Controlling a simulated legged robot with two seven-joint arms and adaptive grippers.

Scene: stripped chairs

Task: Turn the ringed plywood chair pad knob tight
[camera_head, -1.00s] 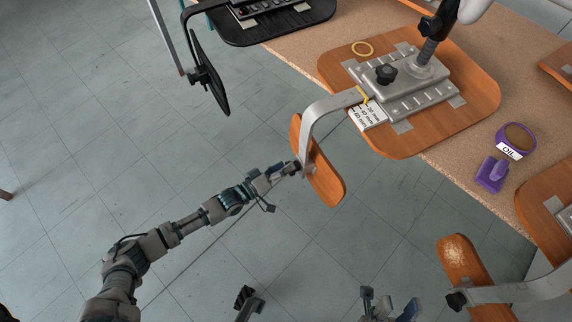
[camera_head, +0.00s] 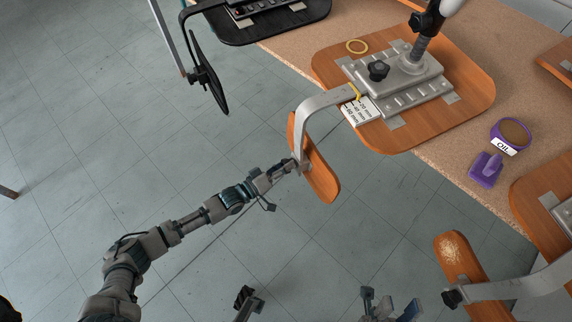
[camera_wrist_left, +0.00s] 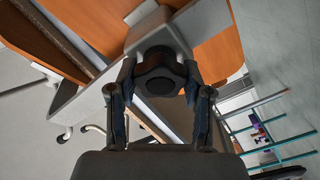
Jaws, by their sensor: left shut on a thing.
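The plywood chair seat (camera_head: 405,125) lies upside down on the bench. Its curved metal bar (camera_head: 312,108) carries a yellow tie with a marked paper tag (camera_head: 361,110) and ends at an orange plywood pad (camera_head: 322,178) beyond the bench edge. My left gripper (camera_head: 295,164) is at the bar's end, shut on the black pad knob, which it mostly hides in the head view. In the left wrist view the lobed knob (camera_wrist_left: 160,74) sits between both fingers. My right gripper (camera_head: 391,302) is open and empty at the bottom edge, apart from everything.
A second plywood pad (camera_head: 464,265) with its own black knob (camera_head: 453,298) is at lower right. A black chair stands at upper left with its pad (camera_head: 208,78). Open floor is below left.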

